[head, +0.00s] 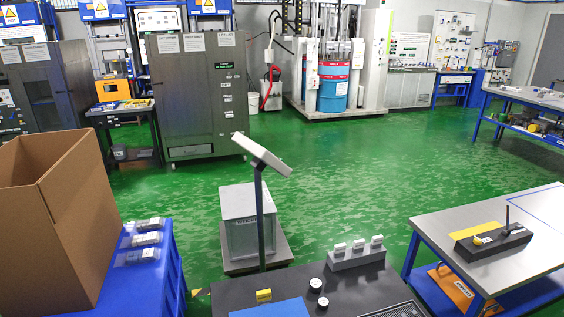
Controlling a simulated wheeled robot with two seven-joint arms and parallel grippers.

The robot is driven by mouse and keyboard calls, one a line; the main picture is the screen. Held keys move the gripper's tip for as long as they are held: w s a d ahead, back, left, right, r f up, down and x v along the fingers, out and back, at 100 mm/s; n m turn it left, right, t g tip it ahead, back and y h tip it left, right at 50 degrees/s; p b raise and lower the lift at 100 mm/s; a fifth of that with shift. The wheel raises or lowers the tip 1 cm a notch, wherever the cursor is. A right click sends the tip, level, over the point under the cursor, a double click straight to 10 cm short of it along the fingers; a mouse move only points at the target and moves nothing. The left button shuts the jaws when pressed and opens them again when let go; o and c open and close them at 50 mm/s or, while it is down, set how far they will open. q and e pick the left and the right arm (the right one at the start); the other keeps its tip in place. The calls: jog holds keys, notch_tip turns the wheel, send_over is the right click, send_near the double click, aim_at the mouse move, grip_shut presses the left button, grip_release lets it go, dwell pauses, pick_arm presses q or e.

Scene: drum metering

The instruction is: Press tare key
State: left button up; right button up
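A white indicator box (262,154) sits tilted on top of a dark upright post (261,225), near the middle of the head view. I cannot make out any tare key or display on it from here. The post rises beside a floor platform (228,266) that bears a grey lidded crate (243,239). Neither of my grippers is in view.
A dark table (235,290) at the front bears a yellow block (264,295), small white-topped round pieces (315,285) and a grey holder (356,261). A cardboard box (60,225) stands left. A grey-topped table (440,228) stands right. Green floor lies open behind.

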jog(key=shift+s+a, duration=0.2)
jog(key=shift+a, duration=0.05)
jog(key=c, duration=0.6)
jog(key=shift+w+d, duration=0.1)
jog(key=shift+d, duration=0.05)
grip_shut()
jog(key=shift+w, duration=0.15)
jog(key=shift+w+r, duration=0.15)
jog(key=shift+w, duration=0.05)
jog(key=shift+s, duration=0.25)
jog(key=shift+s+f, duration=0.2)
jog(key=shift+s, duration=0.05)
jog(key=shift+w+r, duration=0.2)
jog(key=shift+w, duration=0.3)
